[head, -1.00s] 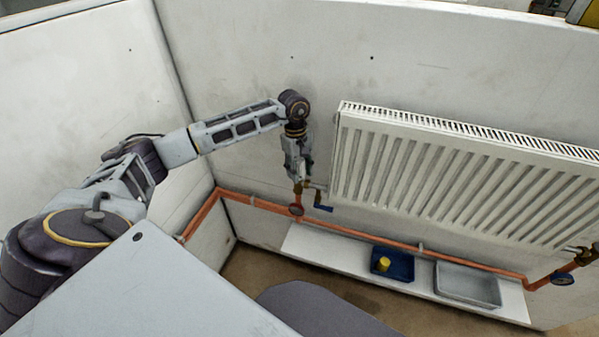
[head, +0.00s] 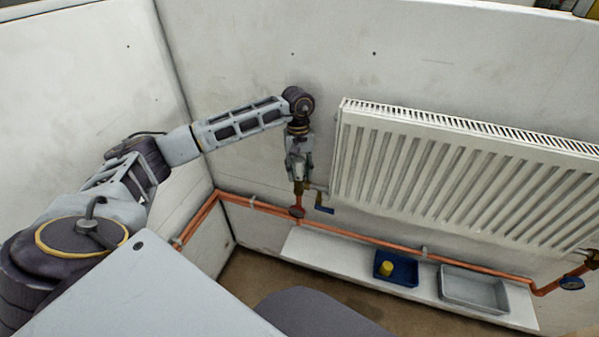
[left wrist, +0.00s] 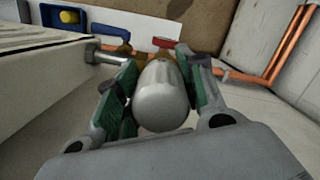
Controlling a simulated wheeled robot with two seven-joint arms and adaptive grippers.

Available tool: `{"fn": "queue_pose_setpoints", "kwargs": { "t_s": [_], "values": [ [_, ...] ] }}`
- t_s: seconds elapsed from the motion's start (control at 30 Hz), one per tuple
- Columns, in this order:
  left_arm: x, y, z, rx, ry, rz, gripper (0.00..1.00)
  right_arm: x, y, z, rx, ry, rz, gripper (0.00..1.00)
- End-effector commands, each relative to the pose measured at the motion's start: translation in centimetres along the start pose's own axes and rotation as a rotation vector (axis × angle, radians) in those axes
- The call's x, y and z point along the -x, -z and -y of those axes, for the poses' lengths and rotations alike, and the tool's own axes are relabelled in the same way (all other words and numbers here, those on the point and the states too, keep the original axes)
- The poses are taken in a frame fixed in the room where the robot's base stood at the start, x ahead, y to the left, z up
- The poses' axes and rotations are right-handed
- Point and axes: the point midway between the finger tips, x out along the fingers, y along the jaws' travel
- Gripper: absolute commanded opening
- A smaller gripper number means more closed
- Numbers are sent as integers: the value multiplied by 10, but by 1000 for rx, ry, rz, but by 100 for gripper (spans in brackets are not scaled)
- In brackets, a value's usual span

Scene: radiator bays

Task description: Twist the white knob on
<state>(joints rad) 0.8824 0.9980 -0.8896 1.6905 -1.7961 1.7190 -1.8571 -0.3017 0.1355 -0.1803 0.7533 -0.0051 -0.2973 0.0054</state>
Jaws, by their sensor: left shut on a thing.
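The white knob (left wrist: 162,96) is a pale rounded cylinder, seen from its end in the left wrist view. My left gripper (left wrist: 160,82) is shut on it, with one green-padded finger on each side. In the head view my left gripper (head: 299,168) points down at the radiator's left end, above the brass valve (head: 304,187) on the copper pipe. The fingers largely cover the knob there. The joint between knob and valve is hidden, so I cannot tell how far the knob sits on it. My right gripper is not in view.
The white radiator (head: 450,170) hangs just right of the gripper. A blue lever (head: 323,205) sticks out below the valve. A copper pipe (head: 350,235) runs along the wall. A blue tray (head: 409,272) with a yellow piece (head: 386,268) and a grey tray (head: 472,304) stand on a white shelf (head: 335,257).

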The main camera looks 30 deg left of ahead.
Motion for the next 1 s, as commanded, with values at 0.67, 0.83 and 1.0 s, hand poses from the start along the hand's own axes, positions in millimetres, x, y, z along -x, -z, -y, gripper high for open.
{"fn": "queue_pose_setpoints", "kwargs": {
  "t_s": [0.67, 0.83, 1.0],
  "values": [
    [1, 1, 1, -155, 20, -2, 42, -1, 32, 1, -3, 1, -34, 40],
    [1, 1, 1, -155, 19, -2, 63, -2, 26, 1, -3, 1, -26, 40],
    [0, 0, 1, -156, 19, -1, 64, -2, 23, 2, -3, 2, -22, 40]
  ]
}}
